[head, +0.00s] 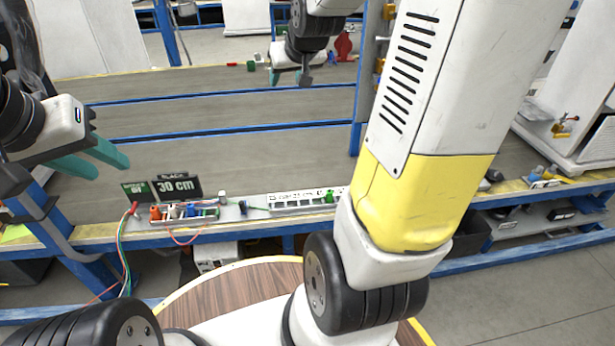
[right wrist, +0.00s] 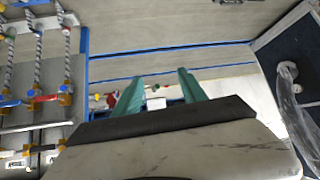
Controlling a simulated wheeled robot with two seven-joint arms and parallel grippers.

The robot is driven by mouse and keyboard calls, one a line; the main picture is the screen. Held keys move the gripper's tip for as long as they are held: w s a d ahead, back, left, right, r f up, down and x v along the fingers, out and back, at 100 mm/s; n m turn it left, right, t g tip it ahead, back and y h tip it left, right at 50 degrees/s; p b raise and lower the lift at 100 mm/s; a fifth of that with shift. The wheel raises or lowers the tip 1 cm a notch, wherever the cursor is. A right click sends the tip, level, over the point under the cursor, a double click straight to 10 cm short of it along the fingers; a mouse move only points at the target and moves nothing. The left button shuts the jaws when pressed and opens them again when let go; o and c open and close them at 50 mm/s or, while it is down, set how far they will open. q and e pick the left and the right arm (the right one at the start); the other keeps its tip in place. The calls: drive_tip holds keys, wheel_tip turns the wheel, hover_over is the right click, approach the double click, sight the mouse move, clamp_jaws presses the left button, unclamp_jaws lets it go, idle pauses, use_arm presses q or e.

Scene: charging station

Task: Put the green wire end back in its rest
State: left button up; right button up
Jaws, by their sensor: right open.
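A small green plug-like piece (head: 329,196) stands at the right end of a white labelled strip (head: 290,201) on the table's near edge.
Dark signs (head: 175,186), one reading 30 cm, stand behind the holder. Coloured wires (head: 124,250) hang over the front edge at the left. Small red and green items (head: 250,65) lie at the far edge. The table's grey middle (head: 230,155) is clear.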

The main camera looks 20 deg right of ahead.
drive_tip(key=w+d+f+t+h, duration=0.1)
drive_tip(key=w+d+f, duration=0.35)
drive_tip(key=w, duration=0.25)
drive_tip(key=w+d+f+t, duration=0.1)
drive_tip(key=w+d+f, duration=0.2)
drive_tip(key=w+f, duration=0.35)
drive_tip(key=w+d+f+t, duration=0.1)
drive_tip(key=w+d+f, duration=0.25)
drive_tip(key=f, duration=0.35)
drive_tip(key=w+d+f+t, duration=0.1)
drive_tip(key=w+d+f, duration=0.25)
drive_tip(key=f, duration=0.45)
drive_tip(key=m+t+h, duration=0.1)
drive_tip(key=t, duration=0.1)
hover_over(331, 194)
drive_tip(key=w, duration=0.7)
wheel_tip(331, 194, down, 17)
drive_tip(key=s+f, duration=0.3)
drive_tip(key=s+f+m+t+h, duration=0.1)
drive_tip(key=s+f, duration=0.2)
drive_tip(key=f, duration=0.1)
drive_tip(key=s+a+f+t+h, duration=0.1)
drive_tip(key=s+f, duration=0.3)
drive_tip(key=shift+f+m, duration=0.25)
drive_tip(key=shift+m, duration=0.05)
drive_tip(key=x, duration=0.7)
drive_tip(key=shift+w+d+r, duration=0.1)
drive_tip(key=shift+w+r, duration=0.05)
drive_tip(key=shift+w, duration=0.1)
drive_tip(key=shift+c, duration=0.4)
